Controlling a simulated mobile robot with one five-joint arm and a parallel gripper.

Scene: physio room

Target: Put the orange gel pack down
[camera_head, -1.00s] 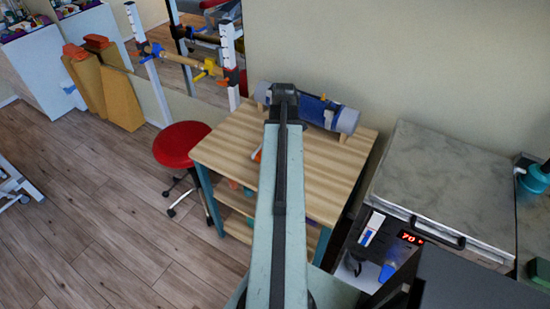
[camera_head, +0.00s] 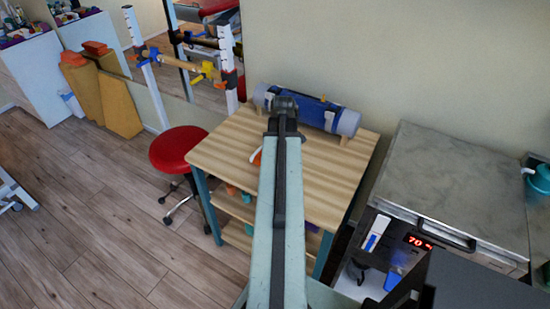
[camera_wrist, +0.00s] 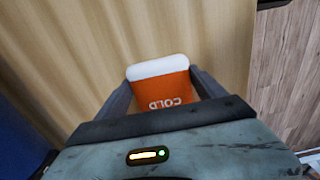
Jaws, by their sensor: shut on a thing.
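The orange gel pack (camera_wrist: 160,88), with a white end and the word COLD on it, is between the two fingers of my gripper (camera_wrist: 161,92) in the wrist view. The gripper is shut on it. Below it is the pale wooden top of the table (camera_head: 325,178). I cannot tell whether the pack touches the wood. In the head view my arm hides most of the gripper and pack; a small orange and white bit shows at the arm's left side.
A blue roll (camera_head: 308,110) lies on wooden supports at the table's back edge. A red stool (camera_head: 178,148) stands close at the left. A grey-topped unit (camera_head: 455,185) with a red 70 display stands at the right. The table's right half is bare.

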